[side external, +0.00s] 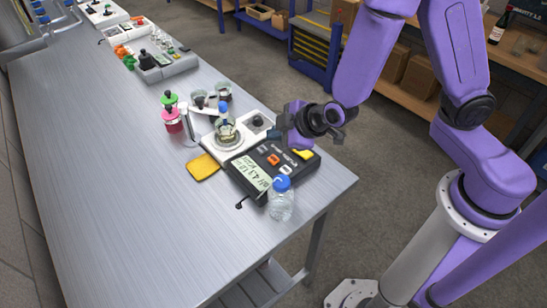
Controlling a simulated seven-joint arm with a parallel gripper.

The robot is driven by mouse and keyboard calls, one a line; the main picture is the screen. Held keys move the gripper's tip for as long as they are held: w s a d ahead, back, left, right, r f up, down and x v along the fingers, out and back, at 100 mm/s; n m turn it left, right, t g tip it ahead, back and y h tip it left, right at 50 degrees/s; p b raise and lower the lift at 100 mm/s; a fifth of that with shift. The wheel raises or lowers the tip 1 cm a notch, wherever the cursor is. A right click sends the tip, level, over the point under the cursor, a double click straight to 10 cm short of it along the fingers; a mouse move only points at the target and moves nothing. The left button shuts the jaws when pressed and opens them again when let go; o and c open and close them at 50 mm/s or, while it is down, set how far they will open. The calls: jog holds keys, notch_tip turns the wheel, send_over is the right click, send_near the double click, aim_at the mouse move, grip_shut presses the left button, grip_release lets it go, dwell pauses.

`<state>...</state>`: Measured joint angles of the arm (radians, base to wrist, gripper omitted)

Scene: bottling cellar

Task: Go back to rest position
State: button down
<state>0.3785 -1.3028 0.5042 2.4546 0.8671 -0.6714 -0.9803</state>
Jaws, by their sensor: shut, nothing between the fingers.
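My gripper (287,127) is shut and empty at the end of my purple arm. It appears above the right end of the steel table, near a black meter (272,170) with a lit display and orange and yellow buttons. I cannot tell the exact gap between the gripper and the meter. The fingertips are small in this view and partly merge with the dark parts around them.
A clear bottle with a blue cap (281,199) stands by the meter near the table edge. A white unit (237,149), a yellow sponge (204,167) and a pink-red container (172,120) are to the left. The left part of the steel table (110,190) is clear.

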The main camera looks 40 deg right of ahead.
jog(key=s+a+r+n+g+y, duration=0.1)
jog(key=s+r+g+y, duration=0.2)
jog(key=s, duration=0.5)
jog(key=s+r+g, duration=0.3)
jog(key=s+g, duration=0.1)
jog(key=s, duration=0.3)
jog(key=s+d+r+g+h, duration=0.1)
jog(key=s+d+r+h, duration=0.3)
jog(key=s+d, duration=0.5)
jog(key=d, duration=0.3)
jog(key=shift+s+d+r+g, duration=0.2)
jog(key=shift+d+r+g, duration=0.15)
jog(key=shift+d+g, duration=0.05)
jog(key=shift+a, duration=0.1)
dwell(3.2)
